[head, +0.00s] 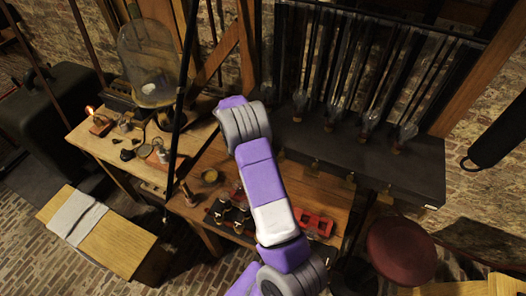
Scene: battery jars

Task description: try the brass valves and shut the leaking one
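A dark bench (400,173) stands along the brick wall at the right. Several tall glass vessels (362,85) rise from it, with small brass-coloured fittings (396,150) at their feet. Small brass pieces, which look like the valves (348,180), sit along the bench's front edge. They are too small to tell whether any leaks or how each is turned. One purple and grey arm of mine rises from the bottom through the middle and hides part of the bench's left end. I cannot tell which arm it is. Neither gripper can be made out.
A wooden table (210,160) below the bench holds a dark tray (228,222) and a red block (318,224). A glass dome (150,60) and a lit candle (90,110) stand at the left. A red stool (400,250) stands at the lower right.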

